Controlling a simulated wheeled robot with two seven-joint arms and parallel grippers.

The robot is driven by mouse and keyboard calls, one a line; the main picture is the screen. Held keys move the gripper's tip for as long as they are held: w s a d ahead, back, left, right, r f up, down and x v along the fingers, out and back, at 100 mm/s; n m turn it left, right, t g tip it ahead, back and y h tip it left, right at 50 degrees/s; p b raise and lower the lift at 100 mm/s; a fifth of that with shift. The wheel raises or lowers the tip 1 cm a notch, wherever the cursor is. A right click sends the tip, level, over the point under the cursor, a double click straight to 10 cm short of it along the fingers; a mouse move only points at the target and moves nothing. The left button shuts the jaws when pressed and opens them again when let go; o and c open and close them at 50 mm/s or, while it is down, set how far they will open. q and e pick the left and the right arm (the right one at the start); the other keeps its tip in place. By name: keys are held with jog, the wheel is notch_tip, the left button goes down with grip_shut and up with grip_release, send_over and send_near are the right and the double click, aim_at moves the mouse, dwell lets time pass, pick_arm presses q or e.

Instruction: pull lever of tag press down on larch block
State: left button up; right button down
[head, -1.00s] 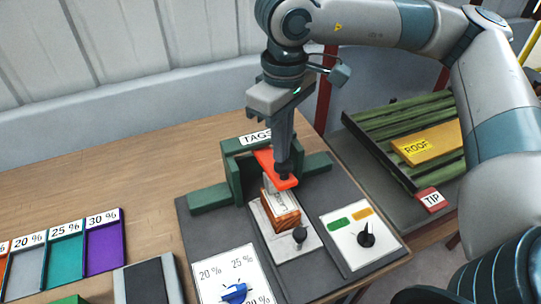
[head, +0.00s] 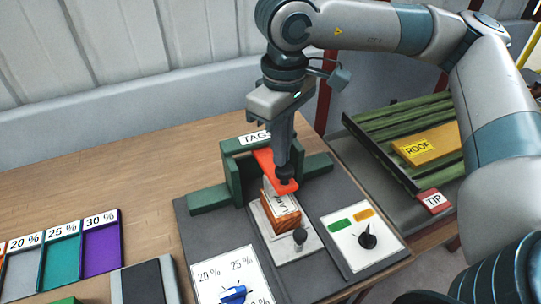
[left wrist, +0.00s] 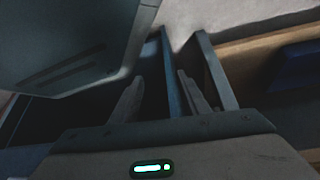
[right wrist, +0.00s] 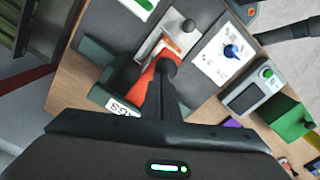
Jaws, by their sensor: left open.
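The tag press (head: 232,165) is a green frame labelled TAGS on a dark mat. Its orange-red lever (head: 263,160) slopes toward the front, over the larch block (head: 286,220), an orange-brown wooden block with a pale, lettered top that the lever partly hides. The block sits on a pale plate (head: 290,251). My right gripper (head: 284,174) points down with its fingers together at the dark knob on the lever's front end; the lever also shows in the right wrist view (right wrist: 149,86). My left gripper (left wrist: 155,95) is open and empty, seen only in the left wrist view.
A dial card (head: 362,239) stands right of the press, and a percent dial card (head: 236,280) in front. Coloured percent trays (head: 101,245) lie at the left. A green slatted rack (head: 380,130) with a ROOF board is at the right. The table behind the trays is clear.

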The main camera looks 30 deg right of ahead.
jog(key=shift+f+b, duration=0.35)
jog(key=shift+f, duration=0.05)
pick_arm(q)
jog(key=shift+t+h, duration=0.3)
jog(key=shift+t, duration=0.5)
jog(key=shift+w+d+r+b, duration=0.2)
jog(key=shift+w+d+r, duration=0.2)
jog(key=shift+w, duration=0.4)
jog(key=shift+w+d+r+b, duration=0.15)
jog(key=shift+w+d+r, duration=0.2)
jog(key=shift+w, duration=0.45)
jog(key=shift+w+d+r+b, duration=0.2)
jog(key=shift+w+d+r, duration=0.2)
jog(key=shift+w, duration=0.4)
pick_arm(e)
jog(key=shift+f, duration=0.55)
pick_arm(q)
jog(key=r+p, duration=0.1)
jog(key=r, duration=0.1)
jog(key=w+r+p, duration=0.1)
jog(key=p, duration=0.1)
jog(key=shift+r, duration=0.35)
pick_arm(e)
notch_tip(320, 180, up, 9)
